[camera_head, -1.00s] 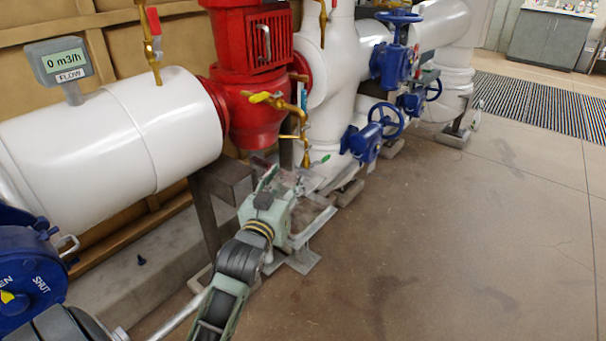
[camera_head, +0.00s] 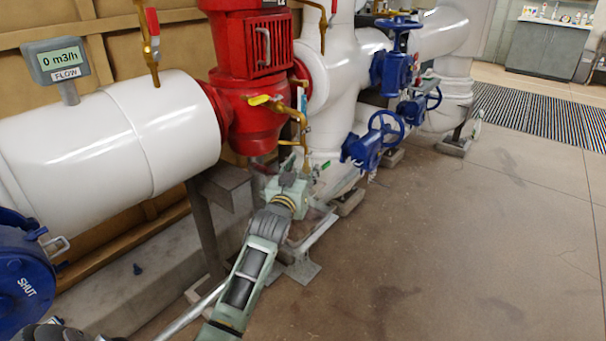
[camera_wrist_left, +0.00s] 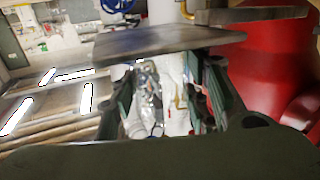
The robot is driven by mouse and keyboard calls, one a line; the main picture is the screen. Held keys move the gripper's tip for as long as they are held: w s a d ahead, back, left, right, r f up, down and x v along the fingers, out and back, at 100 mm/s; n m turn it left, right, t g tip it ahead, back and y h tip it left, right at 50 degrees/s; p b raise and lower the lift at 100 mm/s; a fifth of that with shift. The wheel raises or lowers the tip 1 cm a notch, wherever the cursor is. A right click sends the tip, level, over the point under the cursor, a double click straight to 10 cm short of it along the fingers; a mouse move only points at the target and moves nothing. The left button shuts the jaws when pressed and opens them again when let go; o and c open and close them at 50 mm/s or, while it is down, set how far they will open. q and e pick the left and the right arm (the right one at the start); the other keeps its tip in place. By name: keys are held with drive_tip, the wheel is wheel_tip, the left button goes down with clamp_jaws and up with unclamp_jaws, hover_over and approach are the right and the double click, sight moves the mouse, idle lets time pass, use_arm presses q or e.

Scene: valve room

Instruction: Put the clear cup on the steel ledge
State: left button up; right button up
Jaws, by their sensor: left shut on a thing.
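My left gripper (camera_head: 287,183) reaches in low beside the red pump. In the left wrist view my left gripper (camera_wrist_left: 165,90) is shut on the clear cup (camera_wrist_left: 148,88), which shows as a see-through shape between the fingers. The cup is too small and hidden to make out in the head view. A flat steel plate (camera_wrist_left: 165,41), which looks like the steel ledge, lies just beyond the fingertips in the wrist view. I cannot tell whether the cup touches it.
The red pump (camera_head: 250,90) and white pipe (camera_head: 130,130) stand close to the arm. A grey steel support (camera_head: 228,188) is left of the gripper. Blue valve wheels (camera_head: 385,128) are to the right. The concrete floor (camera_head: 450,250) is clear on the right.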

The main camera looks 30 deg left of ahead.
use_arm(q)
drive_tip(key=shift+f, duration=0.15)
use_arm(e)
drive_tip(key=shift+r, duration=0.1)
use_arm(q)
drive_tip(key=o, duration=1)
use_arm(e)
drive_tip(key=shift+s, duration=0.1)
